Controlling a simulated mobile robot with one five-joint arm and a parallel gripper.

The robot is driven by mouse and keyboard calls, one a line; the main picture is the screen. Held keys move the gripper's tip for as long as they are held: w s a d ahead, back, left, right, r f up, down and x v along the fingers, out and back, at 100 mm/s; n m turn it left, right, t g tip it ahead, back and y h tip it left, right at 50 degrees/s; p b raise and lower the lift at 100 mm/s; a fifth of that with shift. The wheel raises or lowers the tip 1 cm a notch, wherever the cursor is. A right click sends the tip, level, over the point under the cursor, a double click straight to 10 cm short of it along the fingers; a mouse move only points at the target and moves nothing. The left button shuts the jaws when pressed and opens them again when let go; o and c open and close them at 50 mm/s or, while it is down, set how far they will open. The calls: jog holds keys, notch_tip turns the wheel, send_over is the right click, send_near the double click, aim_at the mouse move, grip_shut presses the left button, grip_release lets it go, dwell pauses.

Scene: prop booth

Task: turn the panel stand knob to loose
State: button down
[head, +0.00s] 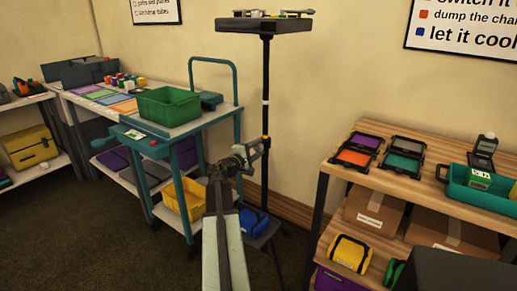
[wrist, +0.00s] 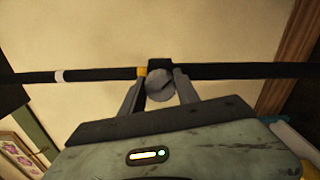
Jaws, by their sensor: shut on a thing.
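The panel stand is a thin black pole (head: 266,85) with a flat dark top (head: 264,25) carrying small items. In the wrist view the pole (wrist: 225,71) runs sideways across the picture. Its round grey knob (wrist: 160,87) sits at a black collar, with a yellow mark (wrist: 142,72) beside it. My gripper (wrist: 159,90) has a finger on each side of the knob and is shut on it. In the head view my gripper (head: 260,148) is at the pole, and the knob is too small to make out there. I cannot read a loose or tight marking.
A teal cart (head: 190,130) with a green bin (head: 168,103) stands left of the pole. A wooden shelf unit (head: 335,165) with trays and boxes stands to the right. A blue bag (head: 252,221) lies low near the pole's foot. The wall is close behind.

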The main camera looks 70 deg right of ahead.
jog(key=c, duration=0.9)
grip_release()
jog(key=shift+a, duration=0.1)
jog(key=v, duration=0.7)
jog(key=shift+w+a, duration=0.15)
jog(key=shift+a, duration=0.15)
jog(key=shift+w, duration=0.1)
